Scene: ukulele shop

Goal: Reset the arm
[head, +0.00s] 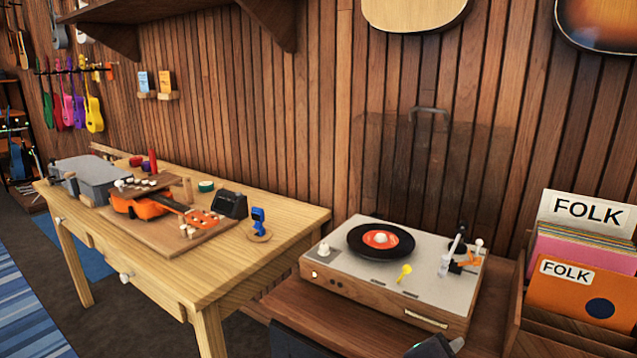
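A record player (390,312) with a light grey top and wooden sides stands on a low brown cabinet. A black record (361,242) with an orange-red label lies on its left half, with a white piece at the centre. The tonearm (451,252), pale with dark parts, is at the right side of the deck, apart from the record. An orange piece (468,261) and a white-topped post (478,245) are beside it. A yellow lever (404,272) stands upright in front of the record. Neither gripper's fingers show.
A crate (565,335) of records marked FOLK stands close on the right. A wooden workbench (240,262) on the left holds an orange ukulele (145,206), a grey case (92,178) and small tools. A slatted wall is behind. Dark shapes, possibly mine, cross the bottom edge.

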